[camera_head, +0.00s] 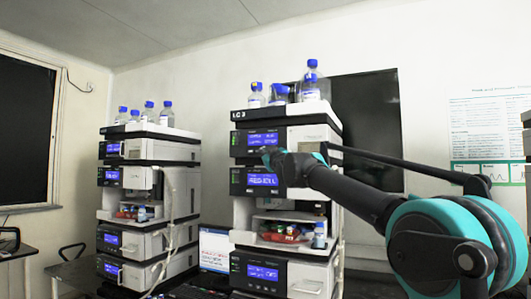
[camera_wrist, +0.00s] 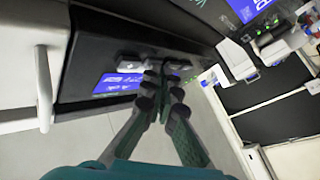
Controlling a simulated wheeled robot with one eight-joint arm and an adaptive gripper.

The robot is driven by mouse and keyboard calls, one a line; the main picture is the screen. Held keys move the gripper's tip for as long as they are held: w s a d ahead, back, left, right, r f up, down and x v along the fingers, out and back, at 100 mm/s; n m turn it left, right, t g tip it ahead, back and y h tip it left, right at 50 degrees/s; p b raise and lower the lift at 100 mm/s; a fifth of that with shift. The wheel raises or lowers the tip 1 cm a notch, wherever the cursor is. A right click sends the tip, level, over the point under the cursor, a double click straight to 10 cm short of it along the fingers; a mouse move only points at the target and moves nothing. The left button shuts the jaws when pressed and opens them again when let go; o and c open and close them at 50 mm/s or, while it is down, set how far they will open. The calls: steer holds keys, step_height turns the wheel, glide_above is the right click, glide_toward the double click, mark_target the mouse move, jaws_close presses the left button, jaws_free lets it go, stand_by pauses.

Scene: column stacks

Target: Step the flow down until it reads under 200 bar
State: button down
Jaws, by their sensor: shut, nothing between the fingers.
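The LC 3 stack (camera_head: 239,215) stands in the middle of the head view, with dark front panels and blue displays. Its top display (camera_head: 262,139) and second display (camera_head: 262,180) are lit, but their readings are too small to make out. My gripper (camera_head: 268,155) is shut and empty, in front of the upper modules, between these displays. In the wrist view my gripper (camera_wrist: 163,76) has its fingertips close to a dark panel with a partly covered blue display (camera_wrist: 118,83). Grey buttons (camera_wrist: 127,60) sit along this panel. I cannot tell whether the fingertips touch a button.
Blue-capped bottles (camera_head: 311,85) stand on top of the LC 3 stack. A second instrument stack (camera_head: 145,150) stands to the left. Small vials (camera_head: 319,236) sit in an open bay below. A pale handle (camera_wrist: 44,90) sticks out at the wrist view's left.

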steer(key=shift+s, duration=0.15)
steer(key=shift+s+a, duration=0.25)
steer(key=shift+s, duration=0.4)
steer(key=shift+s, duration=0.1)
steer(key=s, duration=0.1)
steer(key=s+a, duration=0.1)
steer(key=s, duration=0.2)
steer(key=shift+s+a, duration=0.25)
steer(key=shift+a, duration=0.1)
steer(key=shift+f, duration=0.1)
stand_by(0.7)
